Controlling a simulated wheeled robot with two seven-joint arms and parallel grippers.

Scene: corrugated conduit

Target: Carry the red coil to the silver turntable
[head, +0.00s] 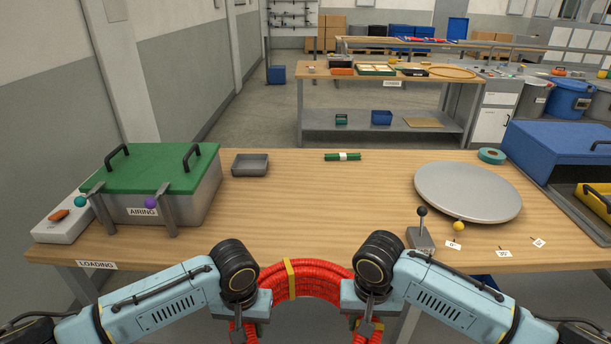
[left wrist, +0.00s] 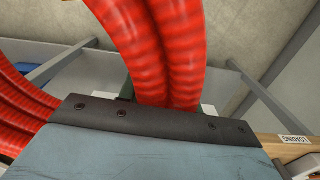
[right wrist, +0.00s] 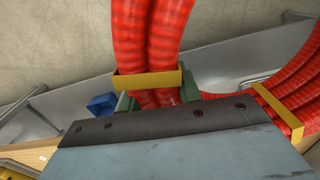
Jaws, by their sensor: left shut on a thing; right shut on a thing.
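The red coil (head: 318,277) is a ring of corrugated conduit with yellow bands, held in front of the table's near edge. My left gripper (head: 243,328) is shut on its left side, and red conduit fills the left wrist view (left wrist: 160,50). My right gripper (head: 367,328) is shut on its right side, near a yellow band that shows in the right wrist view with the coil (right wrist: 150,35). The lower part of the coil is out of the head view. The silver turntable (head: 467,191) is a bare round disc at the right of the table.
A blue cabinet (head: 560,150) stands right. The table's middle is clear.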

